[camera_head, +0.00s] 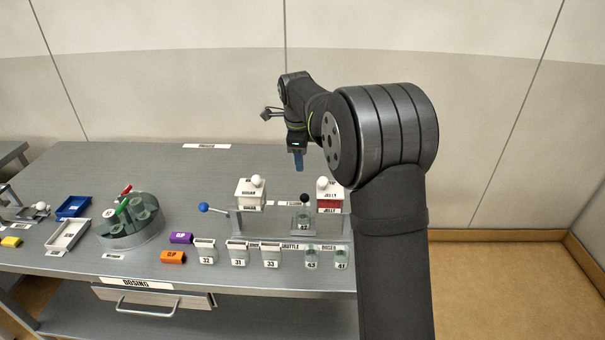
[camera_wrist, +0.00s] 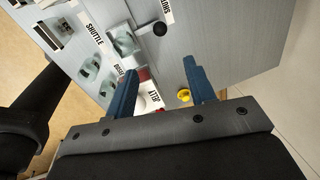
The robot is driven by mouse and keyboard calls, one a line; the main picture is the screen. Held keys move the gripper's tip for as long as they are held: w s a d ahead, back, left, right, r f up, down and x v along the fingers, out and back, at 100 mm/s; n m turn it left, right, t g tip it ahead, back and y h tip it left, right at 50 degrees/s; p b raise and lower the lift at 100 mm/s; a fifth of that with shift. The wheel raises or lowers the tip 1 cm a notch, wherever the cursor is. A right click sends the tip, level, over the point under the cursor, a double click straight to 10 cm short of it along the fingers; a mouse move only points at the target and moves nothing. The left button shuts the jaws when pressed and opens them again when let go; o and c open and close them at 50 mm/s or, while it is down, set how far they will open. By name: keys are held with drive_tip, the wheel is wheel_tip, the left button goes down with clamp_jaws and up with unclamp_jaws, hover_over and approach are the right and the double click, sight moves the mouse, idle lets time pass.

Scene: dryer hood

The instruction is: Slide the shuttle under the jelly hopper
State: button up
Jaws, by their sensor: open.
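The shuttle carries a glass cup (camera_head: 302,222) and has a black ball knob (camera_head: 304,198); it sits on the rail between the two hoppers, nearer the right one. The jelly hopper (camera_head: 329,205), white with a red band and white knob, stands at the right end, partly hidden by my arm. It also shows between my fingers in the wrist view (camera_wrist: 150,94), with the shuttle's black knob (camera_wrist: 160,28) beyond it. My gripper (camera_head: 299,162) is open and empty, blue fingers pointing down, above and behind the station; it also shows in the wrist view (camera_wrist: 160,70).
Another white hopper (camera_head: 250,194) stands at the left, with a blue-knobbed lever (camera_head: 204,207) beside it. Several labelled cups (camera_head: 238,254) line the front. The back of the table is clear.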

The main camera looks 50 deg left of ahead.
sight(304, 195)
drive_tip(key=w+f+n, duration=0.1)
drive_tip(key=f+n, duration=0.4)
drive_tip(key=n, duration=0.2)
drive_tip(key=w+a+f+n+h, duration=0.1)
drive_tip(key=f+n, duration=0.5)
drive_tip(key=n, duration=0.1)
drive_tip(key=a+f+n+h, duration=0.1)
drive_tip(key=f+n, duration=0.5)
drive_tip(key=n, duration=0.1)
drive_tip(key=shift+w, duration=0.4)
